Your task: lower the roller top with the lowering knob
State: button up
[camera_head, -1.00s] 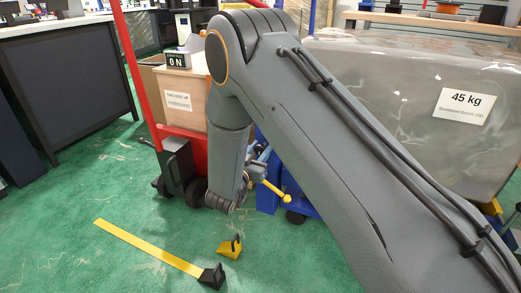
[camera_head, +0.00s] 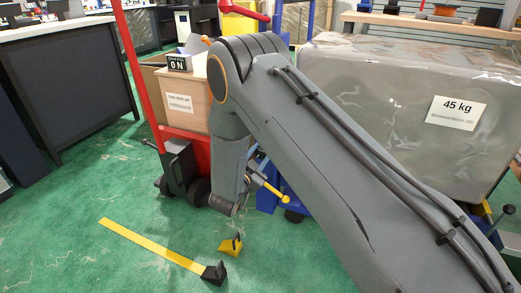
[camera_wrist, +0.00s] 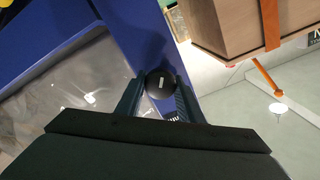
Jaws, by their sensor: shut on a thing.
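In the wrist view my gripper (camera_wrist: 158,84) is shut on a round black knob (camera_wrist: 158,79) with a small white mark, one finger on each side. The knob sits in front of a blue metal beam (camera_wrist: 130,28). I take it to be the lowering knob. In the head view my arm hides the gripper and knob. Part of a blue frame (camera_head: 267,200) and a yellow lever with a ball end (camera_head: 284,199) show beside my forearm. The roller top itself cannot be made out; a wrapped grey load (camera_head: 380,110) labelled 45 kg stands above at the right.
A red hand truck (camera_head: 131,75) with a cardboard box (camera_head: 185,95) stands close left of my forearm. A yellow strip (camera_head: 150,244) and a yellow wedge (camera_head: 230,247) lie on the green floor. A dark cabinet (camera_head: 75,90) is at the far left.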

jog(key=m+p, duration=0.2)
jog(key=m, duration=0.3)
jog(key=shift+d+m+p, duration=0.1)
jog(key=shift+m+p, duration=0.2)
jog(key=shift+p, duration=0.05)
jog(key=m+p, duration=0.2)
jog(key=m, duration=0.3)
jog(key=shift+f, duration=0.2)
jog(key=shift+m, duration=0.4)
jog(key=o, duration=1)
jog(key=shift+s, duration=0.1)
jog(key=p+v, duration=0.2)
jog(key=v, duration=0.5)
jog(key=shift+s, duration=0.3)
